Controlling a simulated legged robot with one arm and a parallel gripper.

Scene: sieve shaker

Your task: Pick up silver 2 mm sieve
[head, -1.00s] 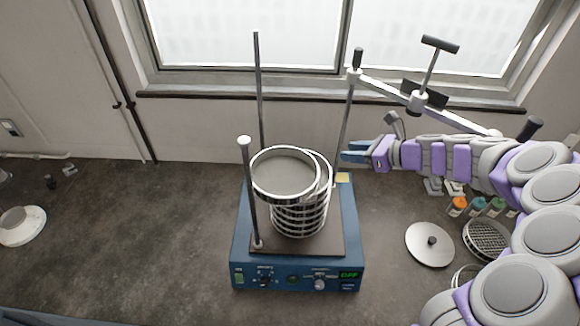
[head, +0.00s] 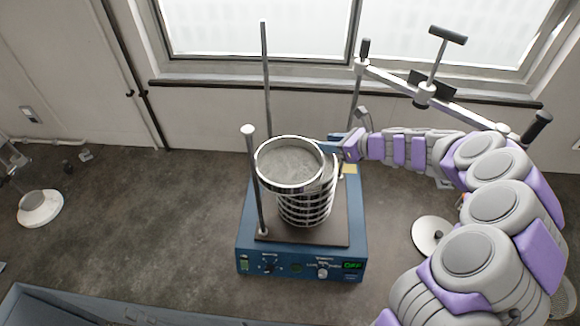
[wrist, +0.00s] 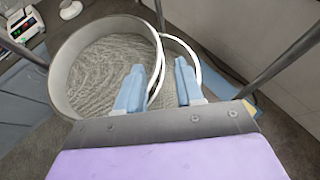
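The silver sieve (head: 290,187) at the top of the stack is round, with grainy material inside. It sits offset to the left on the stacked sieves (head: 308,210) on the blue shaker. I cannot read any mesh label, so I cannot tell which is 2 mm. My gripper (head: 337,137) is at the stack's right rear edge, its fingertips partly hidden. In the wrist view, its two blue fingers (wrist: 158,86) are apart. The top sieve's wall (wrist: 158,55) passes between them, the left finger appearing over the sieve's inside. A second rim (wrist: 188,47) shows beside it.
The blue shaker (head: 300,262) has upright rods, one with a white knob (head: 248,131), close around the stack. A clamp bar (head: 420,95) stands behind my arm. A round lid (head: 430,234) lies to the right. The bench at left is mostly clear.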

